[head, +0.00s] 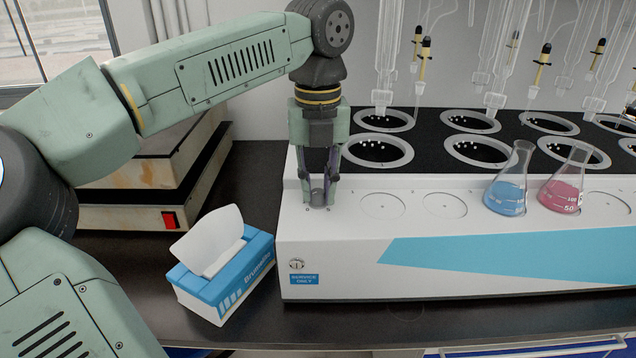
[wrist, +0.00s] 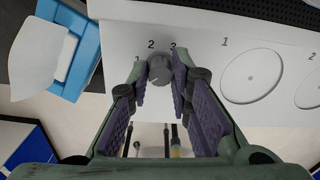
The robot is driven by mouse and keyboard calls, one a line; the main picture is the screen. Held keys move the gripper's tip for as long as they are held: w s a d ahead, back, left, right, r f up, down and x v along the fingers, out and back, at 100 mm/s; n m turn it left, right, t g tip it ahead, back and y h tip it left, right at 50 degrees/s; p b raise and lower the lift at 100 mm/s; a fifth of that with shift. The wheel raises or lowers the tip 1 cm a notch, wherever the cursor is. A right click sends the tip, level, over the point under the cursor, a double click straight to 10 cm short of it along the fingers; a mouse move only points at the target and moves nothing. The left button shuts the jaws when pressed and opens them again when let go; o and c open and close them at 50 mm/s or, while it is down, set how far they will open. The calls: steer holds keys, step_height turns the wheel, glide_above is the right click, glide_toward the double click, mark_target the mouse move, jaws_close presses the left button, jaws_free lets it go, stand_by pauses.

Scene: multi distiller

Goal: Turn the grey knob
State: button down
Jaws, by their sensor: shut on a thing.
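The grey knob (wrist: 161,70) is on the white top of the distiller, beside the printed numbers 2 and 3 in the wrist view. It also shows small in the head view (head: 317,196), at the left end of the machine. My gripper (wrist: 160,76) points down over the knob, with one finger on each side of it. The fingertips are shut on the knob. In the head view my gripper (head: 318,190) stands upright at the machine's left front corner. The knob's lower side is partly hidden by the fingers.
A blue flask (head: 507,190) and a pink flask (head: 563,190) stand on the machine to the right. Glass columns hang above the black ring openings. A blue tissue box (head: 225,285) sits on the dark bench left of the machine. Plain round plates (head: 445,205) lie right of my gripper.

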mark_target(318, 191)
steer(key=shift+n, duration=0.6)
steer(key=shift+r, duration=0.1)
steer(key=c, duration=1.5)
jaws_free()
steer(key=shift+o, duration=0.2)
step_height(318, 191, up, 7)
steer(key=shift+r, duration=0.2)
